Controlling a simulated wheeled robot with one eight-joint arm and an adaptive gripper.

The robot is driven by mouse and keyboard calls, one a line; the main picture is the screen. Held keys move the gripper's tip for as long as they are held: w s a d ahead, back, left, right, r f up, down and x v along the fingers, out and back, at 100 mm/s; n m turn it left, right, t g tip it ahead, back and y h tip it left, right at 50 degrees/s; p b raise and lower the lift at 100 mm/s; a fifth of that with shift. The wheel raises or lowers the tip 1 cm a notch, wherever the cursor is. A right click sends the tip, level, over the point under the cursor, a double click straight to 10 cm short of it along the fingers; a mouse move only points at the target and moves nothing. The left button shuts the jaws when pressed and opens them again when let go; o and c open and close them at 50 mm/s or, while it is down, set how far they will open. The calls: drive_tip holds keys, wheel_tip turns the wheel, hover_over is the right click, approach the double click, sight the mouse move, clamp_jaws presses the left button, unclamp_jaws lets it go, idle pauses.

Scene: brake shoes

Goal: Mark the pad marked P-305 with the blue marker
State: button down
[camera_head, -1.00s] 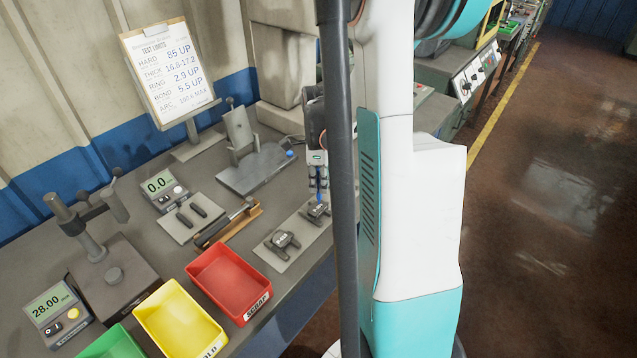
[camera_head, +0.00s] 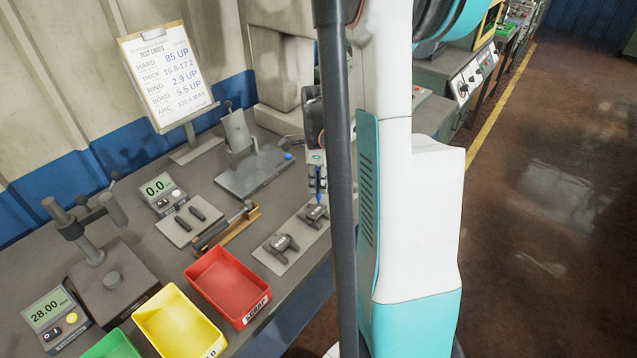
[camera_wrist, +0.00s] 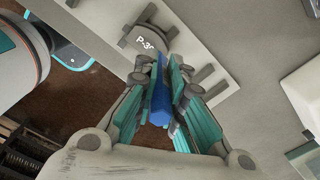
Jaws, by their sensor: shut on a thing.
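My gripper (camera_wrist: 166,82) is shut on the blue marker (camera_wrist: 158,102), which shows between its teal fingers in the wrist view. In the head view my gripper (camera_head: 317,178) points down with a bit of blue at its fingers, over the right-hand dark pad (camera_head: 315,213). In the wrist view a dark pad (camera_wrist: 145,40) lies just beyond the fingertips. Its white label starts "P-3"; the rest is hidden. The marker's tip is hidden, so I cannot tell whether it touches the pad. A second dark pad (camera_head: 282,244) sits to the left on the same light plate (camera_head: 297,252).
The red SCRAP bin (camera_head: 228,286), yellow bin (camera_head: 180,322) and green bin (camera_head: 110,346) line the bench front. A wooden holder (camera_head: 229,229) with a tool stands left of the plate. A grey fixture (camera_head: 250,172) stands behind. A limits board (camera_head: 165,75) stands at the back.

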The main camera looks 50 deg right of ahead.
sight(318, 169)
drive_tip(key=shift+r+p, duration=2)
drive_tip(key=shift+r, duration=1.2)
drive_tip(key=shift+s+f, duration=0.1)
